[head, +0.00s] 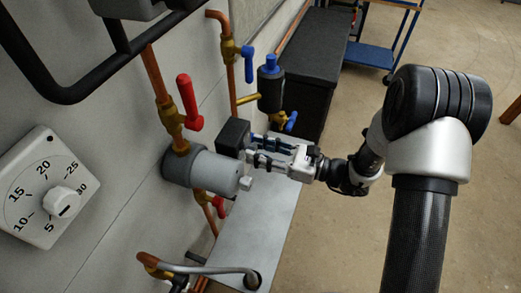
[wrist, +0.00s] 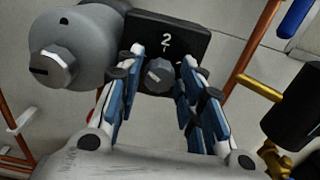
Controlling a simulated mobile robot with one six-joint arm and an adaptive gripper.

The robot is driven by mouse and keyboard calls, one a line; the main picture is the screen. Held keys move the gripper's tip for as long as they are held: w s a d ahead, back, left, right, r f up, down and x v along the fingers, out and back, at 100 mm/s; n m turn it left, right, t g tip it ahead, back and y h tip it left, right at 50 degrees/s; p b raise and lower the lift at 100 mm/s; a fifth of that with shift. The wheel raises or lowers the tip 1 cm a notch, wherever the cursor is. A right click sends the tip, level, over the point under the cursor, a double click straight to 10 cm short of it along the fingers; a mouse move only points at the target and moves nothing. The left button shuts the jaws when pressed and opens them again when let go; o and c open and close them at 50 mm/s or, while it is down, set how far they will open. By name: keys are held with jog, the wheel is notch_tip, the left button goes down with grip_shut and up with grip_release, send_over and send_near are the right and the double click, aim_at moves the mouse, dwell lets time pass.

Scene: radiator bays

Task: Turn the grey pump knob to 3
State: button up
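The grey pump (head: 205,170) is mounted on copper pipe at the wall, with a black control box (head: 233,136) at its side. In the wrist view the black box (wrist: 193,40) shows a white number 2 above a small grey knob (wrist: 159,75). Other marks beside the knob are too small or hidden to read. My gripper (wrist: 160,70) is open, its two blue-padded fingers on either side of the knob, with gaps visible between pads and knob. In the head view my gripper (head: 255,150) reaches the box from the right, and the knob is hidden.
A red lever valve (head: 188,102) stands above the pump. Blue-handled valves and a dark cylinder (head: 270,88) are behind my gripper. A white dial (head: 42,190) is on the wall at left. A larger grey hex plug (wrist: 54,67) is on the pump's face.

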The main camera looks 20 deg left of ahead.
jog(key=c, duration=0.7)
jog(key=shift+o, duration=0.2)
jog(key=shift+m+p, duration=0.3)
jog(key=shift+p, duration=0.1)
jog(key=shift+r+m+p, duration=0.15)
jog(key=shift+m+p, duration=0.85)
jog(key=shift+p, duration=0.15)
jog(key=m+p, duration=0.2)
jog(key=shift+w+m+p, duration=0.1)
jog(key=shift+m+p, duration=0.2)
jog(key=shift+p, duration=0.1)
jog(key=m+p, duration=0.4)
jog(key=m, duration=0.2)
jog(key=m+p, duration=0.1)
jog(key=m, duration=0.1)
jog(key=m+p, duration=0.1)
jog(key=m, duration=0.1)
jog(key=m+p, duration=0.1)
jog(key=m, duration=0.1)
jog(key=shift+f+m, duration=0.3)
jog(key=m+p, duration=0.1)
jog(key=m, duration=0.5)
jog(key=shift+f+p, duration=0.15)
jog(key=shift+p, duration=0.15)
